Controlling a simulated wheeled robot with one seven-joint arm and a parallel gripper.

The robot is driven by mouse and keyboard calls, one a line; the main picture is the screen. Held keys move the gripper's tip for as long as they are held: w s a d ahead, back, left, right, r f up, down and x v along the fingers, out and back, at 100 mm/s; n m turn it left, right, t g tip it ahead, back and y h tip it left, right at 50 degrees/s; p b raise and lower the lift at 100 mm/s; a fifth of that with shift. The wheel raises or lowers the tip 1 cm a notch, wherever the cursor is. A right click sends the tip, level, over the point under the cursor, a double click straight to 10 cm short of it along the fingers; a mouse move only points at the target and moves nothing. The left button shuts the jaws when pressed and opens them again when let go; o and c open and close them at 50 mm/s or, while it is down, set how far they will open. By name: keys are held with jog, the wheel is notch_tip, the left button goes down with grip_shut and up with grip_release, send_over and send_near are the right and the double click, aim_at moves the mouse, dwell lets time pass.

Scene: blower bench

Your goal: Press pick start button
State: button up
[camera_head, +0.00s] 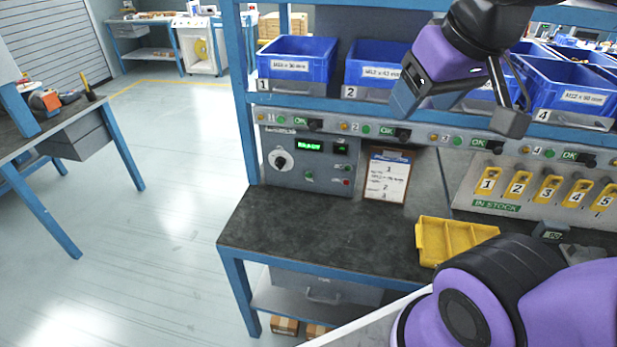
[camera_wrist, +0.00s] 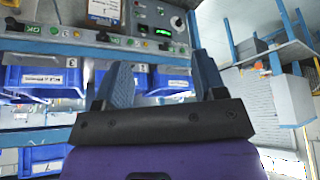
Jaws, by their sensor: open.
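My gripper (camera_head: 459,108) is open and empty, in front of the blue bins, above and right of the panel. In the wrist view my gripper's two fingers (camera_wrist: 163,78) are spread, and the panel (camera_wrist: 152,17) appears upside down beyond them, apart from the fingers.
Blue bins (camera_head: 297,61) line the shelf above a rail of small buttons and lights (camera_head: 350,127). A clipboard (camera_head: 387,175) stands right of the panel. A yellow tray (camera_head: 455,240) and yellow numbered tags (camera_head: 518,185) are farther right. The bench top (camera_head: 310,225) before the panel is clear.

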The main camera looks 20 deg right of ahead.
grip_shut()
dwell(1.5)
